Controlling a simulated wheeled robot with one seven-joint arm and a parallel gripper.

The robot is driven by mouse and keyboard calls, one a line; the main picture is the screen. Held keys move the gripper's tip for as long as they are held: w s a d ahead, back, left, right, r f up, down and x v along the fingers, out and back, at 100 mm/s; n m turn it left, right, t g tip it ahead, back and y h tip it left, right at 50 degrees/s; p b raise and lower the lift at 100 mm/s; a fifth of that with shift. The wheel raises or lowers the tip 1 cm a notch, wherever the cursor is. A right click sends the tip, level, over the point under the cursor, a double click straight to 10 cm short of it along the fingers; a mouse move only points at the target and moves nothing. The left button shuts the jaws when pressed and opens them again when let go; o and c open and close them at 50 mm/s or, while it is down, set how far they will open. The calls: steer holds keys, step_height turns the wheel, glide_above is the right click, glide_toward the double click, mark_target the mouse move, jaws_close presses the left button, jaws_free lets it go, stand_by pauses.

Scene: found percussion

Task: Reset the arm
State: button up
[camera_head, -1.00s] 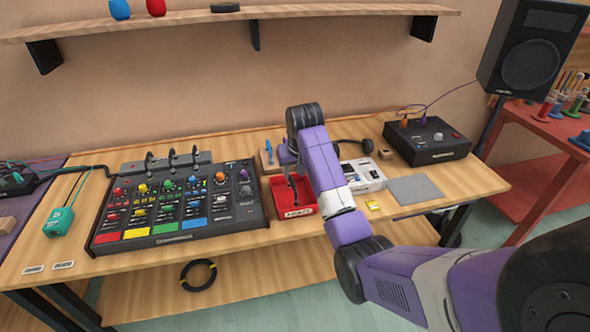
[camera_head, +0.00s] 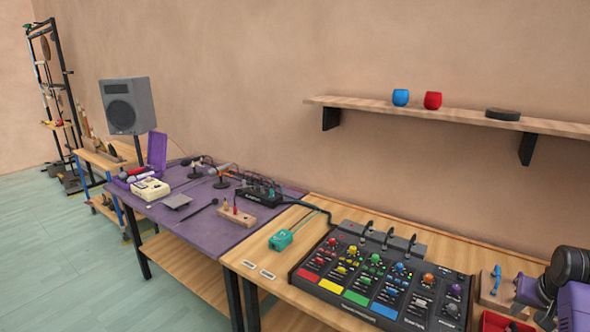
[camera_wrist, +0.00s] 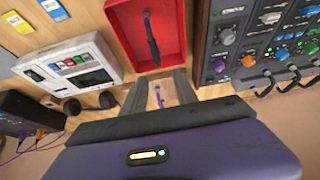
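In the wrist view, my gripper (camera_wrist: 160,90) points down over the workbench, its two grey fingers spread apart. A small blue tool (camera_wrist: 159,97) on a wooden block shows in the gap between them, and nothing appears held. Just past the fingertips is a red tray (camera_wrist: 116,12) with a dark, slim object (camera_wrist: 151,40) in it. In the head view my purple arm shows only at the lower right edge, with the fingertips out of sight. The blue tool (camera_head: 495,281) and part of the red tray (camera_head: 500,322) are beside it.
The mixer with coloured pads (camera_head: 385,285) lies left of my arm. A teal box (camera_head: 281,240) sits farther left, near a purple table (camera_head: 170,225). A wall shelf (camera_head: 460,118) hangs above. In the wrist view, a white device (camera_wrist: 75,62) is left of the red tray.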

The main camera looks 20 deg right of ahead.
steer(key=w+a+r+n+t+h, duration=0.1)
steer(key=w+r+t+h, duration=0.3)
steer(key=w+r+t, duration=0.1)
steer(key=s+a+f+n+t, duration=0.1)
steer(key=s+a+t, duration=0.2)
steer(key=a, duration=0.7)
steer(key=s+a+f+n+t, duration=0.1)
steer(key=s+a+t, duration=0.15)
steer(key=a, duration=0.75)
steer(key=s+a+n+y, duration=0.6)
steer(key=s+a+y, duration=0.2)
steer(key=s+a, duration=1.7)
steer(key=s, duration=0.4)
steer(key=shift+f+n, duration=0.15)
steer(key=shift+n, duration=0.25)
